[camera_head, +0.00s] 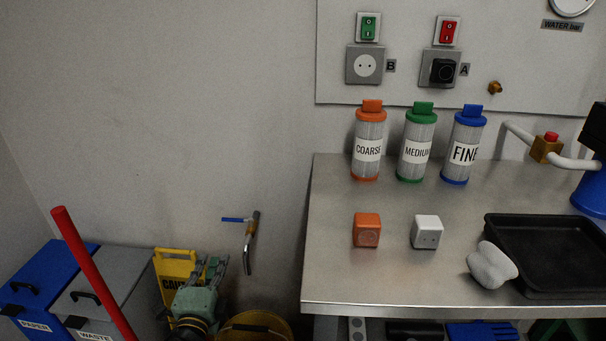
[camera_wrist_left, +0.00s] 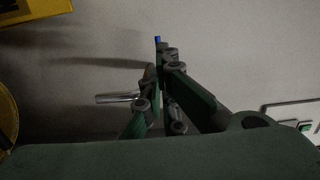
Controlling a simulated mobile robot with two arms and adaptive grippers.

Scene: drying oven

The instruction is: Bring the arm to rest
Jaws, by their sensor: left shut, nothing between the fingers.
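My left gripper (camera_head: 211,266) is low at the lower left of the head view, left of the metal table. Its green and grey body points towards the wall, fingers away from the camera. In the left wrist view the fingers of the left gripper (camera_wrist_left: 165,70) are close together, with nothing seen held between them. The wall pipe with a blue lever (camera_head: 248,240) is just right of the fingers in the head view; whether they touch is not clear. My right gripper is not in view.
The steel table (camera_head: 335,280) carries three filter cartridges, an orange block (camera_head: 366,230), a white block (camera_head: 426,232), a whitish lump (camera_head: 490,265) and a black tray (camera_head: 550,290). Blue and grey bins (camera_head: 115,280), a red pole (camera_head: 95,275), a yellow caution sign (camera_head: 172,268) and a yellow bucket (camera_head: 258,325) crowd the lower left.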

